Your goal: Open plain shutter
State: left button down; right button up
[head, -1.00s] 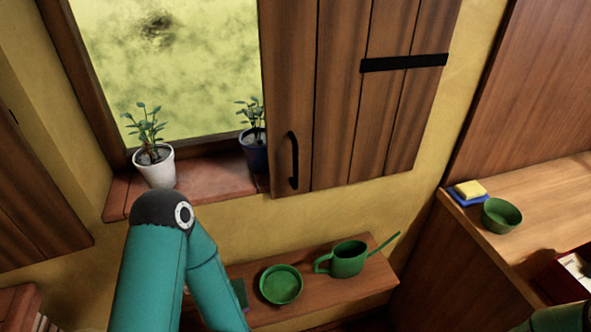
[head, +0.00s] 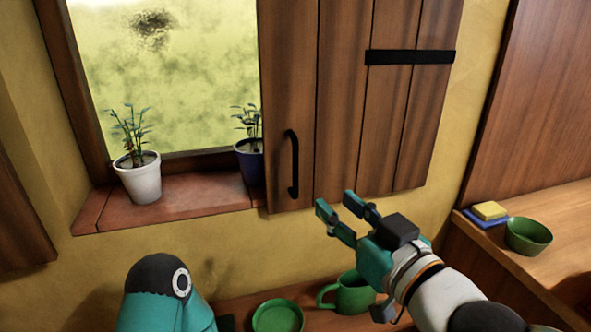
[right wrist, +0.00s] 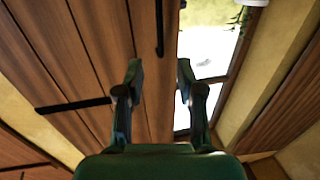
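The plain wooden shutter (head: 340,120) stands at the right of the window in the head view and covers part of the opening. Its black vertical handle (head: 292,164) is near its left edge. My right gripper (head: 336,204) is open and empty, below and right of the handle, apart from it in the picture. In the right wrist view the open fingers (right wrist: 160,80) point toward the shutter's edge, and the handle (right wrist: 159,28) shows above them. My left arm shows at the bottom of the head view; its gripper is not seen.
A white plant pot (head: 139,178) and a blue pot (head: 248,162) stand on the brick sill (head: 190,200). Another green bowl (head: 528,237) and sponges (head: 488,213) sit on the right counter.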

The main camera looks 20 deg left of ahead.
aim_at(297, 169)
jog(key=p+x, duration=0.2)
jog(key=x, duration=1.2)
jog(key=shift+f+p, duration=0.1)
jog(key=shift+p, duration=0.3)
grip_shut()
